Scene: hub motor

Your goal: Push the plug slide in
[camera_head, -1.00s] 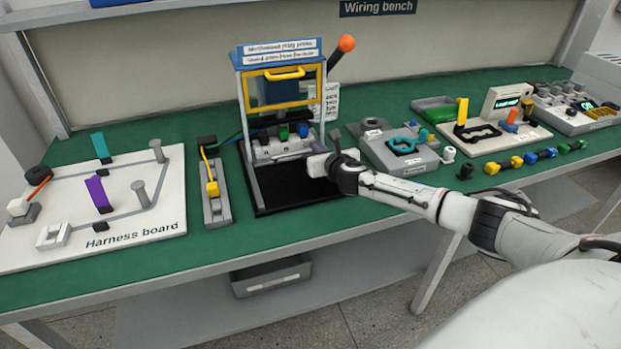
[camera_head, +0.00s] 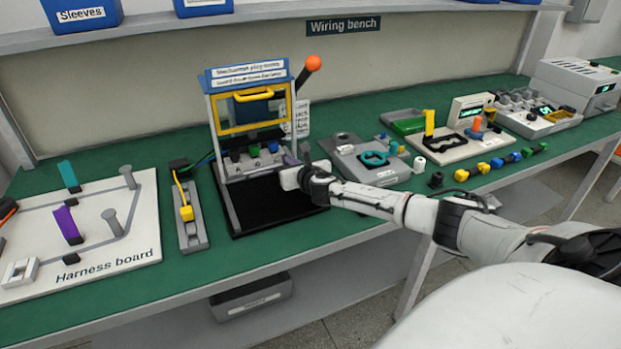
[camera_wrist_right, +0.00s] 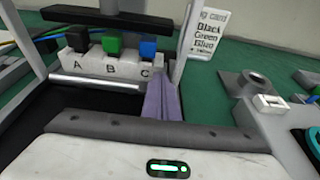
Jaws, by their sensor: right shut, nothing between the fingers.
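The plug slide is a white block (camera_head: 253,164) marked A, B and C, low in the blue-topped press (camera_head: 247,75). In the right wrist view the block (camera_wrist_right: 108,66) carries a black plug (camera_wrist_right: 77,38) at A, a green plug (camera_wrist_right: 112,42) at B and a blue plug (camera_wrist_right: 147,48) at C. My right gripper (camera_head: 291,160) is shut and empty at the block's right end. Its lavender fingers (camera_wrist_right: 160,98) lie beside the C end; I cannot tell whether they touch it. My left gripper is not in view.
The press's right post (camera_wrist_right: 187,45) stands close beside my fingers. A yellow-framed guard (camera_head: 252,115) sits above the slide, and an orange-knobbed lever (camera_head: 312,63) rises at the right. A grey fixture (camera_head: 370,160) stands right of the press. The black base (camera_head: 270,205) is bare in front.

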